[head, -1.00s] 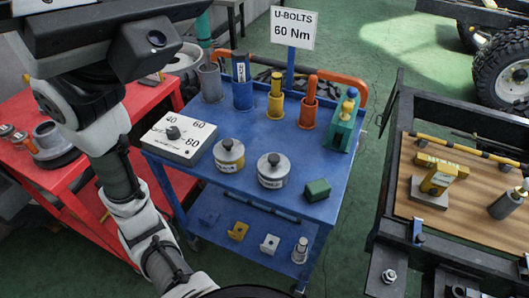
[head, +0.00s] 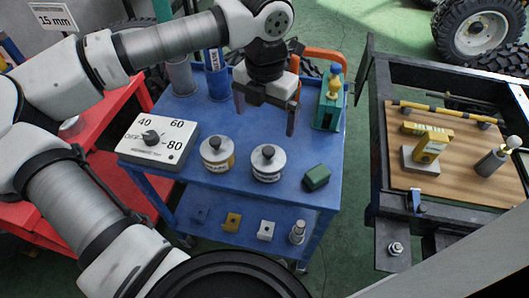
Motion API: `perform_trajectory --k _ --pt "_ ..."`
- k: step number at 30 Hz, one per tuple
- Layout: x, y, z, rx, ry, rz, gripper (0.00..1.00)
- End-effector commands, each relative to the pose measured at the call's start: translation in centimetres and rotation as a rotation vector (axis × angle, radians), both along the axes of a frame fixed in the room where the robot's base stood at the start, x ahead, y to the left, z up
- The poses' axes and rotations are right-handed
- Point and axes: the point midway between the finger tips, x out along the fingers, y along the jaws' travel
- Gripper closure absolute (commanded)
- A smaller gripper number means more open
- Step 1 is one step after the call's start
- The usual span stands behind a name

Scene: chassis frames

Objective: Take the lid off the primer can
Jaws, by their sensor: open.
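Two similar pale cans with dark-knobbed lids stand upright on the blue cart's top. The left can (head: 217,154) has a yellow band, and the right can (head: 267,163) has a whitish label. I cannot read which label says primer. Both lids, the left lid (head: 215,145) and the right lid (head: 268,154), sit on their cans. My gripper (head: 265,115) is open and empty, its two fingers pointing down. It hangs over the back part of the cart, behind the cans in the picture and apart from them.
The blue cart (head: 240,197) also holds a dial box (head: 158,141) at left, a green block (head: 316,177) at right, and a green holder (head: 328,108) behind. Tall cups (head: 180,77) stand at the back left. A dark frame with a wooden board (head: 455,170) is at right.

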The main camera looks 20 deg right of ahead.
Motion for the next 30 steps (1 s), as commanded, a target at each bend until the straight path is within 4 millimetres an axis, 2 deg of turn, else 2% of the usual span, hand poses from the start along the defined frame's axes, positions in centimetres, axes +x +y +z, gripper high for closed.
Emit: perform_trajectory --k 9,17,24,30 --pt "-0.2 -0.2 -5.9 -0.006 0.006 -0.004 0.00" --pt "-0.3 -0.3 -7.9 -0.007 0.006 -0.006 0.00" --pt "-0.7 -0.8 -11.2 -0.009 0.007 -0.006 0.00" --pt "-0.7 -0.7 -12.7 -0.008 0.004 -0.005 0.00"
